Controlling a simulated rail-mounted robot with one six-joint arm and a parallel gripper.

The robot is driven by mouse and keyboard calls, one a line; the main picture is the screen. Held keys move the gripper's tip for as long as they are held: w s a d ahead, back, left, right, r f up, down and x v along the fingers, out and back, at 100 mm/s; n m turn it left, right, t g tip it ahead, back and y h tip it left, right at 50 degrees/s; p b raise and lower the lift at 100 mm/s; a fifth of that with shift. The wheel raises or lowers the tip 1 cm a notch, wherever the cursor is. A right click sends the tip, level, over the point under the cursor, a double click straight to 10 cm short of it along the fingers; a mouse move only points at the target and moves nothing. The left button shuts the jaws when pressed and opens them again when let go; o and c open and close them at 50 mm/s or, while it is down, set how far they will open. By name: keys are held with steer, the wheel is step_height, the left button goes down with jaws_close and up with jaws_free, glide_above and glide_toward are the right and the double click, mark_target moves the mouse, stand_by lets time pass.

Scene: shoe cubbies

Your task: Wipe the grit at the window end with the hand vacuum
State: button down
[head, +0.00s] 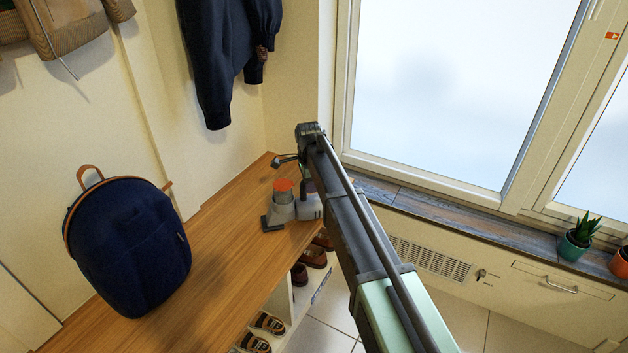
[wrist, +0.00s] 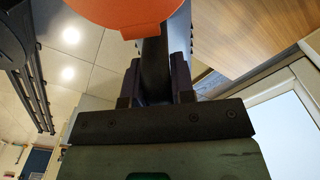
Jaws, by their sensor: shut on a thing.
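The hand vacuum (head: 281,212) is grey with an orange round part on top. It is at the window end of the wooden bench, low at the bench top; I cannot tell whether it touches the wood. My gripper (head: 308,187) is at its right side, partly hidden behind my arm. In the wrist view, my gripper (wrist: 155,82) is shut on the dark handle of the hand vacuum (wrist: 118,12), whose orange part fills the top edge. I cannot make out any grit; the vacuum and my arm cover part of the bench end.
A navy backpack (head: 130,245) stands on the bench (head: 215,248) at left. Dark clothing (head: 228,60) hangs above the window end. Shoes (head: 268,324) sit in cubbies below. A window sill (head: 450,220) with potted plants (head: 578,240) runs right. Bench between backpack and vacuum is clear.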

step_height(320, 180, up, 6)
steer(key=p, duration=0.6)
step_height(320, 180, up, 3)
steer(key=p, duration=0.3)
steer(key=shift+r, duration=0.15)
stand_by(0.3)
steer(key=shift+s, duration=0.15)
